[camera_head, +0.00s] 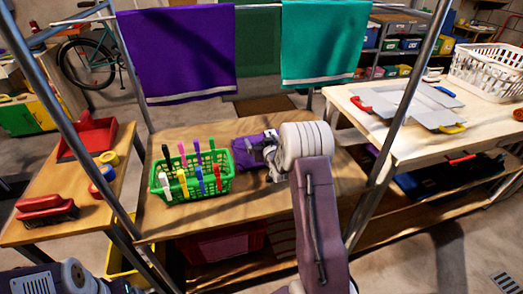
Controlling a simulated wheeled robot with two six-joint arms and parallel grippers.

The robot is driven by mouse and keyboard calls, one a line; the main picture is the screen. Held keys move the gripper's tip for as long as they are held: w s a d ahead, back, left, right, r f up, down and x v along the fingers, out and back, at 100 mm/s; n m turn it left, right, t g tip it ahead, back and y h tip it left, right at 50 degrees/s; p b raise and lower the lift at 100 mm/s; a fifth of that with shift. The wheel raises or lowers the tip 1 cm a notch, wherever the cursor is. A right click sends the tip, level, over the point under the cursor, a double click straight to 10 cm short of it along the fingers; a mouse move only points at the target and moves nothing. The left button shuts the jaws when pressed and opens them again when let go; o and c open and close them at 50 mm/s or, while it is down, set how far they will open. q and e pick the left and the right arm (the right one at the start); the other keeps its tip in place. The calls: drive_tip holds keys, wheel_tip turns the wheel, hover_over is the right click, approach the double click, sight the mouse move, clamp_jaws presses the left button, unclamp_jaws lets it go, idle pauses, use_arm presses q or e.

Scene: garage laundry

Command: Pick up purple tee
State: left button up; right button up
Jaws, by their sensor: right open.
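The purple tee (240,160) appears as a folded purple cloth lying flat on the wooden table, just right of the green basket. My right gripper (263,150) is over the right part of this cloth, with its fingers pointing left. It is open. My right wrist and arm hide the area to its right, and I cannot tell whether the fingers touch the cloth. My left gripper is out of view; only part of my left arm shows at the bottom left.
A green basket (194,190) of coloured clothespins stands left of the cloth. Purple (178,55) and teal (322,45) cloths hang from a metal rack (408,95) whose poles frame the table. A white laundry basket (490,70) sits on the right-hand table.

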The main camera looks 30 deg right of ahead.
sight(261, 140)
drive_tip(key=c, duration=1.6)
wheel_tip(261, 140, up, 5)
drive_tip(key=shift+f+p, duration=0.1)
drive_tip(key=shift+p, duration=0.65)
drive_tip(key=s+d+r+p, duration=0.3)
drive_tip(key=d+r, duration=0.3)
drive_tip(key=d, duration=0.5)
drive_tip(key=shift+d, duration=0.15)
drive_tip(key=shift+r, duration=0.1)
